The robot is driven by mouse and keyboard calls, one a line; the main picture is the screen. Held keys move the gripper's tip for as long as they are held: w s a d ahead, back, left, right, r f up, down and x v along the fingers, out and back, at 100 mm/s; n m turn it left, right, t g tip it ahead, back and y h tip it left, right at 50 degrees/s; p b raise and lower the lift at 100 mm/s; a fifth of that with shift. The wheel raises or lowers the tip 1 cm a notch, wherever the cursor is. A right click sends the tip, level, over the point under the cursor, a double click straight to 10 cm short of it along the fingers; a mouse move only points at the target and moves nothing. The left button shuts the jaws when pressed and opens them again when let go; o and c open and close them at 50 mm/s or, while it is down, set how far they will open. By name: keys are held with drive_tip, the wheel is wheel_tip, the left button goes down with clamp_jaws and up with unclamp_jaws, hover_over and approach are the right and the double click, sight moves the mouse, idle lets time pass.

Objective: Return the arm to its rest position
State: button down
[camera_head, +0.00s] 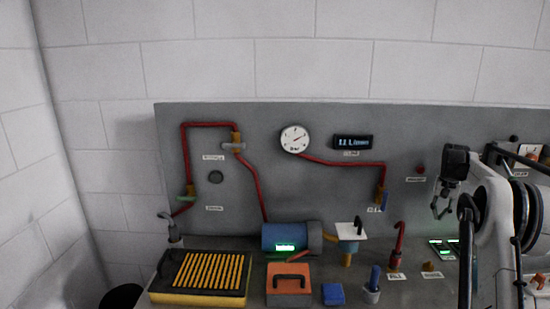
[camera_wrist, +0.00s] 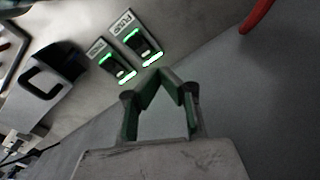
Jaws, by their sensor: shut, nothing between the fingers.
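My gripper (camera_head: 441,209) hangs at the right of the bench in the head view, in front of the grey panel (camera_head: 330,195). In the wrist view its two green-lined fingers (camera_wrist: 160,72) meet at the tips with nothing between them. Two lit green switches lie beyond the fingertips in the wrist view: one labelled pump (camera_wrist: 138,42) and a second one (camera_wrist: 117,67). The green switches (camera_head: 444,246) also show below my gripper in the head view. My gripper appears clear of them.
The bench holds a blue cylinder pump (camera_head: 285,237), an orange box (camera_head: 289,277), a black and yellow ribbed case (camera_head: 205,272), a blue block (camera_head: 333,294) and a red hooked pipe (camera_head: 398,243). A gauge (camera_head: 295,139) and a display (camera_head: 353,142) are on the panel. Open space lies above the panel.

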drive_tip(key=s+a+r+n+t, duration=0.15)
drive_tip(key=s+a+r, duration=0.25)
drive_tip(key=a+r, duration=1)
drive_tip(key=s+a+r+n+t+b, duration=0.1)
drive_tip(key=s+a+r, duration=0.2)
drive_tip(key=s+a, duration=0.4)
drive_tip(key=s+a+r+n+t+b, duration=0.15)
drive_tip(key=s+a, duration=0.25)
drive_tip(key=a, duration=0.4)
drive_tip(key=s+a+f+n+t, duration=0.1)
drive_tip(key=s+a, duration=1)
drive_tip(key=s, duration=0.5)
drive_tip(key=s+a+f+t, duration=0.1)
drive_tip(key=s+a+f, duration=0.2)
drive_tip(key=s, duration=0.3)
drive_tip(key=s+a+f+n+b, duration=0.1)
drive_tip(key=s+a+f, duration=0.2)
drive_tip(key=s+f, duration=0.3)
drive_tip(key=shift+s+f+n+t, duration=0.3)
drive_tip(key=shift+s+t, duration=0.1)
drive_tip(key=shift+s, duration=0.2)
